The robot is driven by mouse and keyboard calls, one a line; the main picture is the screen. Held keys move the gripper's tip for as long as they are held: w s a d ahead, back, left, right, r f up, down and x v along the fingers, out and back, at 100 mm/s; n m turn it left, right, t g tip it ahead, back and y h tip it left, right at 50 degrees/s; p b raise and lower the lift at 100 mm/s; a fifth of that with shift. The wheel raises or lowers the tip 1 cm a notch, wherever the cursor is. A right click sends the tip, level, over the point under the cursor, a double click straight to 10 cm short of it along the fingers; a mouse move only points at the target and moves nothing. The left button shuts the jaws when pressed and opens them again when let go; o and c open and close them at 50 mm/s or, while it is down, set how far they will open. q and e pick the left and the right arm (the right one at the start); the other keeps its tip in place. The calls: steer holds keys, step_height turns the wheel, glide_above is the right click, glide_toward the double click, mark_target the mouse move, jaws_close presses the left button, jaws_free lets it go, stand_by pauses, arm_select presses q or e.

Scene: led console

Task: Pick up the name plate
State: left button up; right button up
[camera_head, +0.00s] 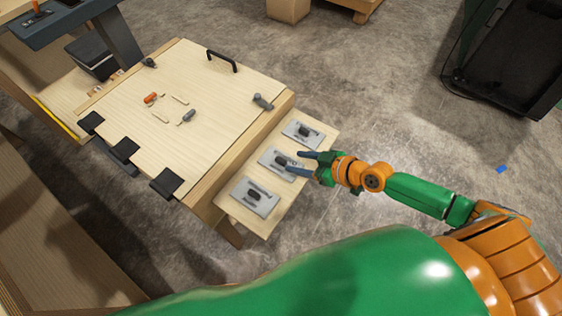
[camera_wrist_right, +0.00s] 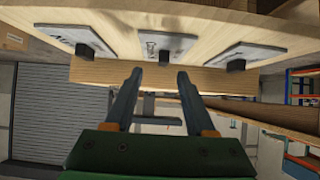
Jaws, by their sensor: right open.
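Three grey name plates, each with a dark block-like knob and some dark print, lie in a row on a narrow wooden shelf (camera_head: 240,217). In the head view they are the far plate (camera_head: 311,138), the middle plate (camera_head: 267,157) and the near plate (camera_head: 240,188). My right gripper (camera_head: 293,162) is open and empty, its fingertips beside or over the middle plate's right part. In the right wrist view my right gripper (camera_wrist_right: 159,76) points at the middle plate (camera_wrist_right: 177,43), its knob lying between the finger lines, apart from them. My left gripper is not in view.
A wooden console panel (camera_head: 190,75) stands left of the shelf, with a black handle (camera_head: 222,60), a grey knob (camera_head: 263,101), and black tabs along its near-left edge. Open concrete floor (camera_head: 400,130) lies to the right. A black cabinet (camera_head: 510,60) stands at the far right.

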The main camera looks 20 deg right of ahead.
mark_target(282, 160)
steer(key=x, duration=0.5)
steer(key=shift+a+f, duration=0.15)
steer(key=shift+a, duration=0.2)
jaws_close()
